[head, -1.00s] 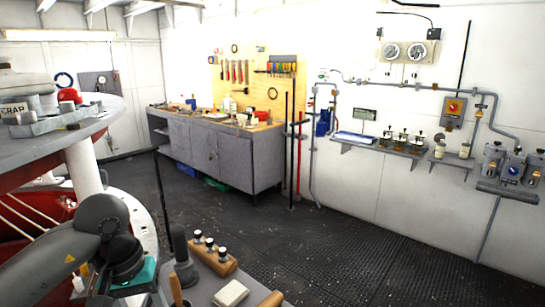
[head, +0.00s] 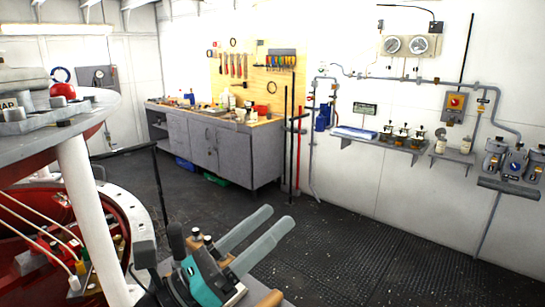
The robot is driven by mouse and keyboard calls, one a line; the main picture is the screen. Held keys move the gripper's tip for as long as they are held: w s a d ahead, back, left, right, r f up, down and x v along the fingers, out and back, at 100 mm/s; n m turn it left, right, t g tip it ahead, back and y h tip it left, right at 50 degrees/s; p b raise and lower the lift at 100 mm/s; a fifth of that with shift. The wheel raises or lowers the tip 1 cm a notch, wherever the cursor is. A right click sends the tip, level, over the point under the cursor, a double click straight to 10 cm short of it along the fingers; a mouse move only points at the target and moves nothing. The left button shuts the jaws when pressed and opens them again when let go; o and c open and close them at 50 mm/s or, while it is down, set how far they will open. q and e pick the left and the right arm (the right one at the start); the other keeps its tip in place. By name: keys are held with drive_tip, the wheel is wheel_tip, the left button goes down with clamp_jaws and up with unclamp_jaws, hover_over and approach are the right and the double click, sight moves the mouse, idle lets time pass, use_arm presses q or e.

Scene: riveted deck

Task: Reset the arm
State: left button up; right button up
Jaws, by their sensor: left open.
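My left gripper (head: 277,219) is at the bottom middle of the head view. Its two long grey fingers are apart with nothing between them, and they point up and to the right. Its teal-and-dark body covers much of the small grey surface below it. A wooden piece (head: 268,299) shows at the near edge of that surface, partly hidden. A small dark-capped peg (head: 209,241) stands just left of the fingers. I cannot tell whether the gripper touches any of these. My right gripper is not in view.
A red and white round structure (head: 35,150) with a white post (head: 88,205) fills the left side. A grey workbench (head: 235,155) with tools stands along the back wall. Shelves with valves (head: 387,145) line the right wall. The dark deck (head: 350,250) between is clear.

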use_arm(q)
drive_tip(key=w+a+f+n+t+y, duration=0.2)
drive_tip(key=a+f+n+t+y, duration=0.15)
drive_tip(key=a+n+y, duration=0.55)
drive_tip(key=w+a+f+n+t+y, duration=0.2)
drive_tip(key=f+n+t+y, duration=0.3)
drive_tip(key=n, duration=0.9)
drive_tip(key=s+a+f+n+g+y, duration=0.45)
drive_tip(key=f+n+g+y, duration=0.2)
drive_tip(key=f+n, duration=0.3)
drive_tip(key=s+f+n+g+h, duration=0.2)
drive_tip(key=s+f+n+g, duration=0.9)
drive_tip(key=s+f, duration=0.65)
wheel_tip(320, 180, down, 21)
drive_tip(key=s+m+g+b, duration=0.2)
drive_tip(key=s+b, duration=0.1)
drive_tip(key=s+a+f+g+b, duration=0.1)
drive_tip(key=s+a+f+b, duration=0.1)
drive_tip(key=s+f, duration=1.3)
wheel_tip(320, 180, down, 3)
drive_tip(key=shift+b, duration=0.55)
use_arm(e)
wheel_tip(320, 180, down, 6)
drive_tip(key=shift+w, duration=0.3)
